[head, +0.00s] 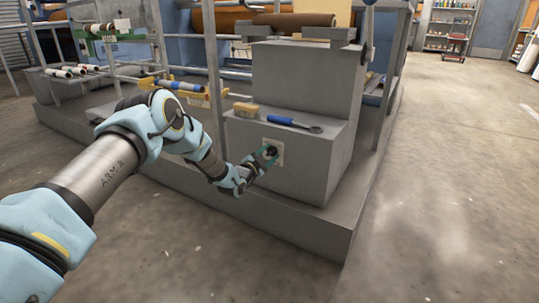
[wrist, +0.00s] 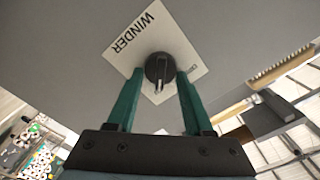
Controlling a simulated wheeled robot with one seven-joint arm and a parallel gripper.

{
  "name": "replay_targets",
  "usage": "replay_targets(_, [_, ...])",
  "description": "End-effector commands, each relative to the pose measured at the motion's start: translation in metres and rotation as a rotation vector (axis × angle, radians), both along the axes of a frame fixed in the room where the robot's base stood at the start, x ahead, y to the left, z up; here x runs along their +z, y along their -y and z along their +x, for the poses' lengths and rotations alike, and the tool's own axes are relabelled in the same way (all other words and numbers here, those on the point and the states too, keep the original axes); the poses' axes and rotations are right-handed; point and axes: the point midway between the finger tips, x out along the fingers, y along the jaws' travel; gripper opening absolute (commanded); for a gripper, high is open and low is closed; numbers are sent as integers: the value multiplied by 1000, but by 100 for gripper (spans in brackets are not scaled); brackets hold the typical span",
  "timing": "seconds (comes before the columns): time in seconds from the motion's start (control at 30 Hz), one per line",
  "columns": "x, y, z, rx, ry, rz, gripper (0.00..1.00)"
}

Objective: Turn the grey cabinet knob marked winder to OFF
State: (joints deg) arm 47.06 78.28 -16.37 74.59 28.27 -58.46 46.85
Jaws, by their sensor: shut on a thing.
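The cabinet knob (wrist: 159,68) is a round dark grey knob on a white plate (wrist: 128,40) marked WINDER, in the wrist view. A raised bar with a light mark crosses the knob and points toward my gripper's side of the picture. Small lettering near the plate's right corner is too small to read surely. My gripper (wrist: 159,75) has its two green fingers on either side of the knob, shut on it. In the head view my gripper (head: 269,153) reaches the plate (head: 280,147) on the front of the grey cabinet (head: 315,170). The knob is mostly hidden there.
A blue-handled wrench (head: 285,121) and a tan block (head: 245,109) lie on the cabinet's ledge above the plate. Grey frame posts and a yellow tray (head: 185,93) with rolls stand to the left. The floor in front and right is clear.

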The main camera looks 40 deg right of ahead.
Motion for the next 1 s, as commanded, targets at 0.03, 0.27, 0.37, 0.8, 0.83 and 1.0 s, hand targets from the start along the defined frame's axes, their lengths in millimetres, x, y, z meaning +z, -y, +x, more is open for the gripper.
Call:
replay_targets(0.03, [0, 0, 0, 0, 0, 0, 35])
replay_targets(0.27, [0, 0, 0, -1, 0, 1, 9])
replay_targets(0.37, [0, 0, 0, -1, 0, 1, 0])
replay_targets(0.8, [-1, -1, 1, 1, -92, -23, 0])
replay_targets(0.83, [-1, -1, 1, 1, -109, -28, 0])
replay_targets(1.0, [0, -1, 2, 1, -236, -62, 0])
